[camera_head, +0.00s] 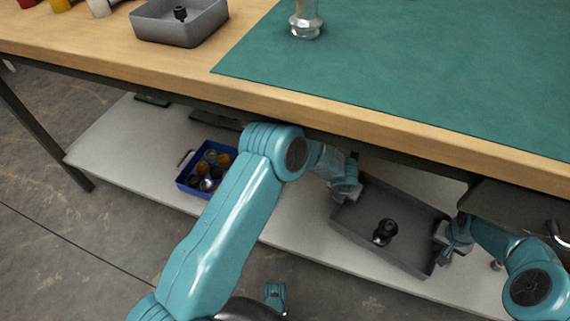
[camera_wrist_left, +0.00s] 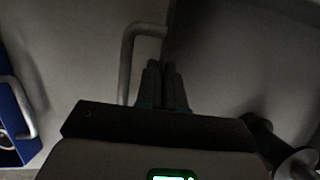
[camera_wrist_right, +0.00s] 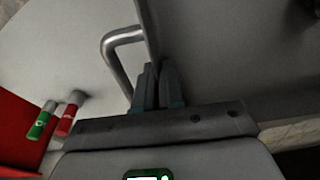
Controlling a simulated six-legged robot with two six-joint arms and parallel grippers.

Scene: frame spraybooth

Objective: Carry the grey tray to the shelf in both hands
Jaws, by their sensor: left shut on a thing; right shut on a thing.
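The grey tray (camera_head: 412,222) is under the workbench, over the pale lower shelf (camera_head: 290,215). It looks dark there. A black knobbed part (camera_head: 385,233) is inside it. My left gripper (camera_head: 350,190) is shut on the tray's left side, and my right gripper (camera_head: 443,240) is shut on its right side. A bent metal handle (camera_wrist_left: 126,60) shows beside the left fingers in the left wrist view, and another handle (camera_wrist_right: 112,48) in the right wrist view. Whether the tray touches the shelf I cannot tell.
A blue crate (camera_head: 186,182) with several jars stands left on the shelf. On top are another grey tray (camera_head: 160,32), a green mat (camera_head: 430,70) and a clear glass item (camera_head: 306,22). Green (camera_wrist_right: 40,122) and red (camera_wrist_right: 68,120) tubes are near the right gripper.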

